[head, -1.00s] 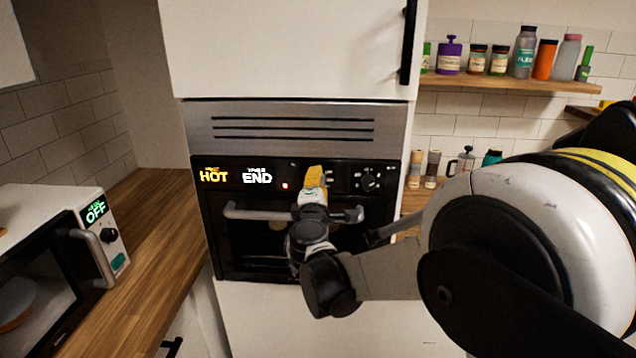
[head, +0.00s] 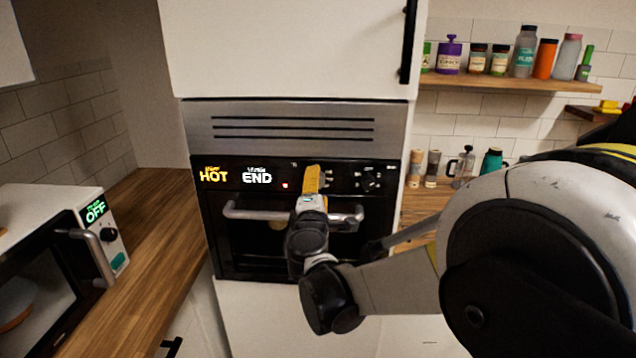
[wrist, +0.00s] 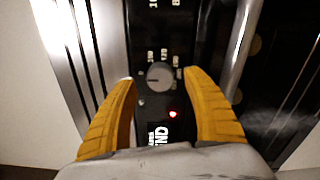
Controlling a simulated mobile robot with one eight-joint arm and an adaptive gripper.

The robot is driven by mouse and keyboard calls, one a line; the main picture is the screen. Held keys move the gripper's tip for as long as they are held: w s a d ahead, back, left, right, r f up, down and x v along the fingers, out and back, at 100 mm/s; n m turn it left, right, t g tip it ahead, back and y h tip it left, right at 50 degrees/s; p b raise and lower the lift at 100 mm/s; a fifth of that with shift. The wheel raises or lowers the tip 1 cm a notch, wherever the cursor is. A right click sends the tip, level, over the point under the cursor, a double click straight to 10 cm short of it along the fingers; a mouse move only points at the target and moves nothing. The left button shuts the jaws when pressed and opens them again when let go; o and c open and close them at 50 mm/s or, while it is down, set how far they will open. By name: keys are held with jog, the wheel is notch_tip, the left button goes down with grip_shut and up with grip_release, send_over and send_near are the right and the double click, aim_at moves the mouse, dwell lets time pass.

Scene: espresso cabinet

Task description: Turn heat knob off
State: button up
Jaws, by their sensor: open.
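The oven's black control panel (head: 340,172) shows a yellow HOT readout (head: 213,176), a white END readout (head: 257,176) and a small red light (head: 285,185). In the wrist view a round grey knob (wrist: 160,76) sits beside the red light (wrist: 173,114), ringed by small labels too blurred to read. My gripper (head: 313,172), with yellow fingers, is open in front of the panel and hides this knob in the head view. Its fingers (wrist: 160,82) stand on either side of the knob, apart from it. Another knob (head: 371,180) is further right; I cannot read which is heat.
The oven's handle bar (head: 245,213) runs below the panel, close under my gripper. A microwave (head: 60,255) reading OFF stands on the left wooden counter (head: 165,235). Bottles and jars stand on a shelf (head: 480,83) at the right.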

jog(key=s, duration=0.9)
jog(key=shift+a, duration=0.15)
jog(key=s+d+f+m+g+h, duration=0.25)
jog(key=s+d+m, duration=0.35)
jog(key=d, duration=0.5)
jog(key=s+d+f+m+g+h, duration=0.1)
jog(key=s+d+m+g, duration=0.4)
jog(key=d, duration=0.5)
jog(key=s+f+m+g+y, duration=0.1)
jog(key=s+f+m+y, duration=0.1)
jog(key=s, duration=0.6)
jog(key=s+f+m+g+y, duration=0.2)
jog(key=s+f+m, duration=0.2)
jog(key=s+m, duration=0.3)
jog(key=shift+s+d, duration=0.35)
jog(key=shift+s, duration=0.2)
